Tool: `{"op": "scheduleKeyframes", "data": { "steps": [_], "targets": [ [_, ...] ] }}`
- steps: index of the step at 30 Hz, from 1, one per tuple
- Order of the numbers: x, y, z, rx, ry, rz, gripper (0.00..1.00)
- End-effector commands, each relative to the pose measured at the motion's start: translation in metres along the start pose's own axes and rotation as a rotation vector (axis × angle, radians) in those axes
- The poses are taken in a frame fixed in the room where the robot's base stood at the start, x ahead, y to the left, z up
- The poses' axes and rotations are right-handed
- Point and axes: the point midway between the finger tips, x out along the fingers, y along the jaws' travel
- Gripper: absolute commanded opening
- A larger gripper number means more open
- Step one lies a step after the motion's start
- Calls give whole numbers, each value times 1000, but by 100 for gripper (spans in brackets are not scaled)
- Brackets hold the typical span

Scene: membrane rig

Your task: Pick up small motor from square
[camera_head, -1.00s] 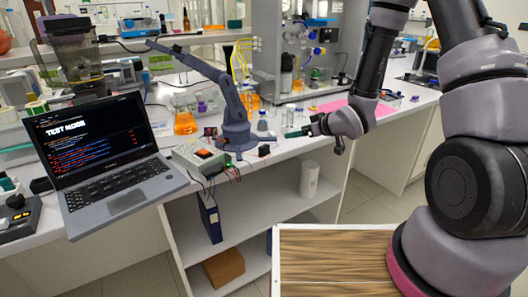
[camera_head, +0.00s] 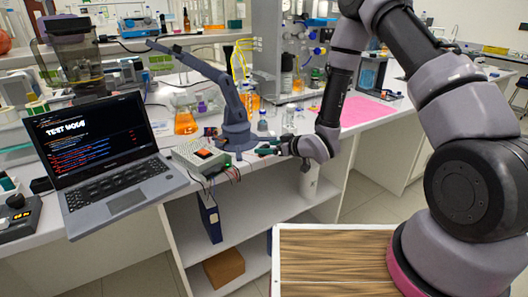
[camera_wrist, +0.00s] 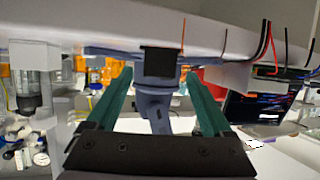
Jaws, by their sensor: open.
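A small black block, which looks like the small motor (camera_wrist: 160,61), sits at the bench's front edge by the foot of the blue-grey desktop arm (camera_wrist: 158,90). In the wrist view it is straight ahead, centred a little beyond the fingertips. My gripper (camera_wrist: 158,75) is open, with its green fingers apart and nothing held between them. In the head view my gripper (camera_head: 268,150) is at the bench edge, just right of the desktop arm's base (camera_head: 237,138), and covers the place of the block. I cannot make out a marked square under it.
A grey box with an orange button (camera_head: 203,155) and loose wires is left of my gripper. The laptop (camera_head: 105,160) is farther left. Glass bottles (camera_head: 263,122) stand just behind. A pink mat (camera_head: 355,111) lies to the right. An open shelf is below the bench top.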

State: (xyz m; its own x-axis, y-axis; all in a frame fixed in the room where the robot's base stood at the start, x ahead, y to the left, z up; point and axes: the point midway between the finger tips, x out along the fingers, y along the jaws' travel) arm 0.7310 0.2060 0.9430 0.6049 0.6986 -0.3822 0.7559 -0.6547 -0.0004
Motion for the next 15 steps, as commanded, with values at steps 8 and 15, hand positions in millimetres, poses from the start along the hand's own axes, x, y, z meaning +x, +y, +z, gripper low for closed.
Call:
{"op": "scheduleKeyframes", "data": {
  "steps": [8,15],
  "targets": [
    [26,1,-1,0,0,1,85],
    [25,1,-1,0,0,1,62]
  ]
}}
